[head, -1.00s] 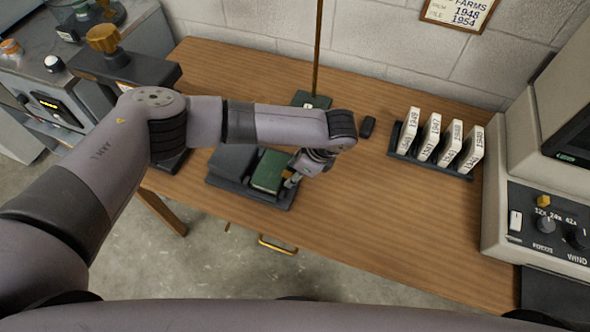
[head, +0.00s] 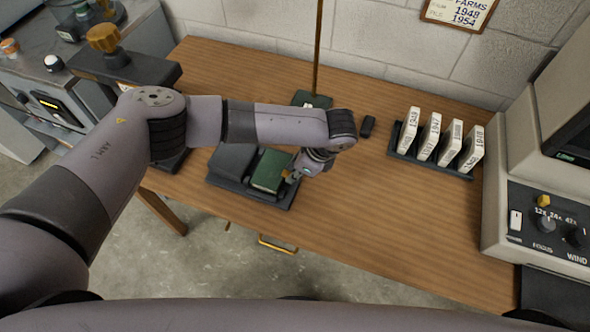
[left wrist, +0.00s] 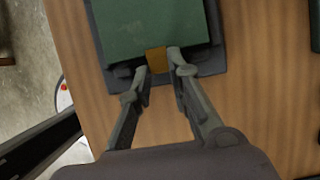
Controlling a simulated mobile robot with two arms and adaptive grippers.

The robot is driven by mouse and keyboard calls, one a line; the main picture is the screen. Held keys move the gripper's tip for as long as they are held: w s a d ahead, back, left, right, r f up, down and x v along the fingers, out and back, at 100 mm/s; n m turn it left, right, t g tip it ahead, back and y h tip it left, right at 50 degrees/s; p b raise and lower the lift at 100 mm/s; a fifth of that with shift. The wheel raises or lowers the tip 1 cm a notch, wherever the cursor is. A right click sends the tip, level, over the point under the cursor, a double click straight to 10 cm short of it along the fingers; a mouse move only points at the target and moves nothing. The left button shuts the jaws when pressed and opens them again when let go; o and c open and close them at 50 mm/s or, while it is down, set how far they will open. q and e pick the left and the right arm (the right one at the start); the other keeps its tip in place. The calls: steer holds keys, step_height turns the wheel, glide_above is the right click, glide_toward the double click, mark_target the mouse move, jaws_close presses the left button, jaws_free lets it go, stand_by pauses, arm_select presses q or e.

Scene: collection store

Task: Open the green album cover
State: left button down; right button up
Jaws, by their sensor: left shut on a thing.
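The green album (head: 270,170) lies closed on the right part of a dark tray (head: 272,200) on the wooden table. In the left wrist view its green cover (left wrist: 155,30) fills the top, with a tan tab (left wrist: 156,60) at its near edge. My left gripper (head: 294,174) is at the album's right edge in the head view. In the left wrist view my left gripper (left wrist: 158,62) has its fingertips on either side of the tab, shut on it. My right gripper is not in view.
A dark grey block (head: 232,160) fills the tray's left part. A rack (head: 432,163) of labelled boxes stands to the right, beside a reader machine (head: 545,225). A small black object (head: 368,126) lies behind my wrist. The table's right front is clear.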

mark_target(286, 173)
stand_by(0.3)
arm_select(q)
steer(key=r+h+p, duration=0.1)
steer(key=p, duration=0.1)
steer(key=a+r+g+h+p, duration=0.1)
steer(key=r+p, duration=0.1)
steer(key=p, duration=0.1)
steer(key=shift+w+h, duration=0.1)
steer(key=shift+h, duration=0.2)
steer(key=shift+w+a+r+h+p, duration=0.1)
steer(key=shift+a+r+h+p, duration=0.25)
steer(key=shift+r+h+p, duration=0.25)
steer(key=shift+w+a+r+g+h+p, duration=0.2)
steer(key=shift+a+g+h+p, duration=0.15)
steer(key=shift+h, duration=0.35)
steer(key=shift+w+a+r+g+h+p, duration=0.1)
steer(key=shift+a+r+g+h+p, duration=0.25)
steer(key=shift+h, duration=0.35)
steer(key=shift+r, duration=0.1)
steer(key=c, duration=1.5)
jaws_free()
